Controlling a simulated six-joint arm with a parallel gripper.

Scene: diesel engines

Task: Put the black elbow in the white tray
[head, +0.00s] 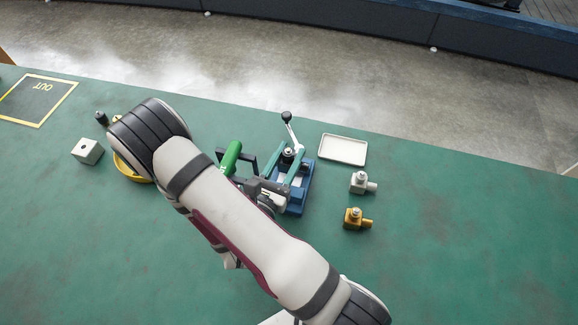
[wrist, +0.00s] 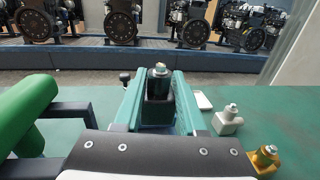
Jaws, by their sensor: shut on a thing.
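My gripper (head: 290,164) has teal fingers, which also show in the wrist view (wrist: 158,103). They are shut on the black elbow (wrist: 157,86), a dark block with a pale metal fitting on top. In the head view, the black elbow (head: 288,155) shows only partly between the fingers. It is over or at a blue fixture (head: 297,200); I cannot tell whether it touches it. The white tray (head: 343,149) lies flat and empty to the right of the gripper. The tray also shows partly in the wrist view (wrist: 204,101), beyond the right finger.
A lever with a black ball (head: 286,115) rises behind the gripper. A white elbow (head: 358,184) and an orange elbow (head: 353,219) stand in front of the tray. A pale block (head: 87,151), a partly hidden yellow dish (head: 125,166) and an OUT mat (head: 38,99) are left.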

